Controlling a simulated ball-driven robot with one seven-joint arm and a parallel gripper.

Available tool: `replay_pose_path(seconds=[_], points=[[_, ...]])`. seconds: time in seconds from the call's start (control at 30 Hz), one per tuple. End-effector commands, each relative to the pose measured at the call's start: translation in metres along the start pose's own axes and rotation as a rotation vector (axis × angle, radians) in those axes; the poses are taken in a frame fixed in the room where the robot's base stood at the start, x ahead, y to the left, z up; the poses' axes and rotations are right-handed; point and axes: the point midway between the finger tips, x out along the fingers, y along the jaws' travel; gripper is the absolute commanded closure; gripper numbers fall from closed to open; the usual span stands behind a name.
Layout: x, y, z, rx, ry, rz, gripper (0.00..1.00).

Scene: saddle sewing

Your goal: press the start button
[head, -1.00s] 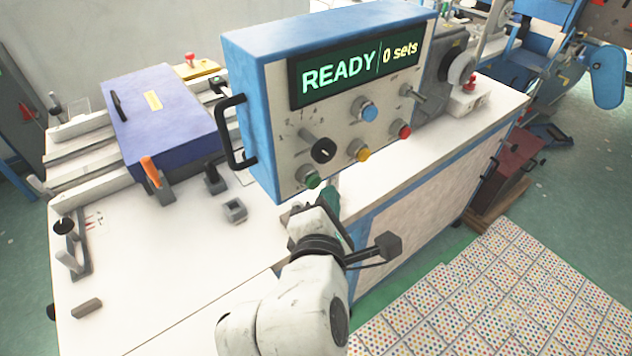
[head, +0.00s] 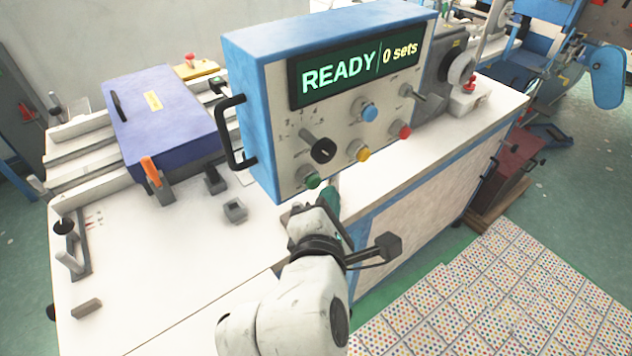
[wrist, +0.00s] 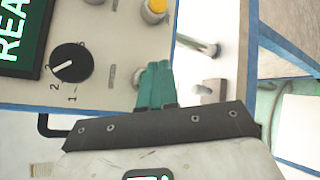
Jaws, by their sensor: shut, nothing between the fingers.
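The control box (head: 270,120) has a lit display (head: 360,70) reading "READY" and "0 sets". A green button (head: 312,180) sits at the lower left of its front panel; I take it for the start button. My gripper (head: 329,198) is just below and right of this button in the head view. In the wrist view, my gripper's green fingers (wrist: 156,84) are together with nothing between them. They point at the panel's lower edge and cover most of a round metal collar (wrist: 138,77). Whether the fingertips touch the button cannot be told.
A black dial (head: 323,150), a yellow button (head: 358,151), a blue button (head: 369,112) and a red button (head: 404,131) are on the same panel. A black handle (head: 232,132) sticks out at the box's left. The front of the white bench (head: 180,265) is mostly clear.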

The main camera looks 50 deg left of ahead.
Motion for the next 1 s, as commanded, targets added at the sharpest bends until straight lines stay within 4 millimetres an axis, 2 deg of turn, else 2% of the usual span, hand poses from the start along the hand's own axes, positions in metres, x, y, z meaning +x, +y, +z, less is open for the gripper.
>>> replay_pose_path(seconds=[1.0], points=[[0.0058, 0.0050, -0.0038, 0.000, 0.000, 0.000, 1.00]])
